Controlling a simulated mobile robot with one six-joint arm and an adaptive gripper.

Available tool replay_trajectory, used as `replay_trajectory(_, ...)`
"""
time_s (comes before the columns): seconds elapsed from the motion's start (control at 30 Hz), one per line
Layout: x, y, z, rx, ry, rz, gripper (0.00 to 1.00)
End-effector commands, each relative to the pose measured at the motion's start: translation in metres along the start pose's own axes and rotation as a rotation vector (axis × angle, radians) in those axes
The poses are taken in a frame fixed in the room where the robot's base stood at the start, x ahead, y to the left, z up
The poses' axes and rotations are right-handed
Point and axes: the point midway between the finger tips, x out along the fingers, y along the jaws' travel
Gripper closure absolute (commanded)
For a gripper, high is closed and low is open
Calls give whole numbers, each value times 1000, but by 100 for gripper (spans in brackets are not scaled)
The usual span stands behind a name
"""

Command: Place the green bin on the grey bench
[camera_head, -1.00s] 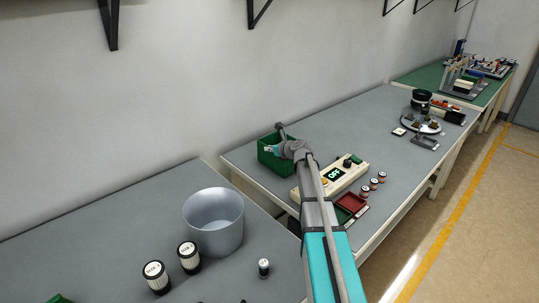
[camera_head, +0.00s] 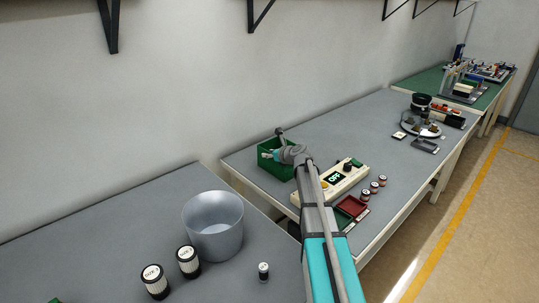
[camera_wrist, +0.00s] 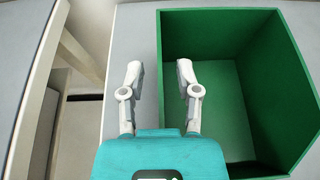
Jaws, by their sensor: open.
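The green bin (camera_head: 272,170) is an open box standing on a grey bench (camera_head: 330,130), near that bench's left end by the wall. It also fills the right of the wrist view (camera_wrist: 225,35) and looks empty inside. My gripper (camera_head: 267,154) is at the bin's top in the head view. In the wrist view my gripper (camera_wrist: 160,75) is open, with one finger outside the bin's left wall and the other over its inside. I cannot tell whether either finger touches the wall.
A control box (camera_head: 330,183), a red tray (camera_head: 350,206) and several small jars (camera_head: 374,187) sit close right of the bin. Another grey bench (camera_head: 100,228) in front holds a metal bucket (camera_head: 213,225) and dark canisters (camera_head: 188,262). A gap separates the benches.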

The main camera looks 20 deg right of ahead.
Motion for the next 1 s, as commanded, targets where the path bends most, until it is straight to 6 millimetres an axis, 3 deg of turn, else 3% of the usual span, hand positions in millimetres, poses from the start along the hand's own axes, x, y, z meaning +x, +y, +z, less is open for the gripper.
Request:
replay_trajectory(0.37,-3,0,3,0,0,0,57)
replay_trajectory(0.57,-25,1,4,0,0,-1,57)
replay_trajectory(1.0,-96,1,4,1,0,-1,57)
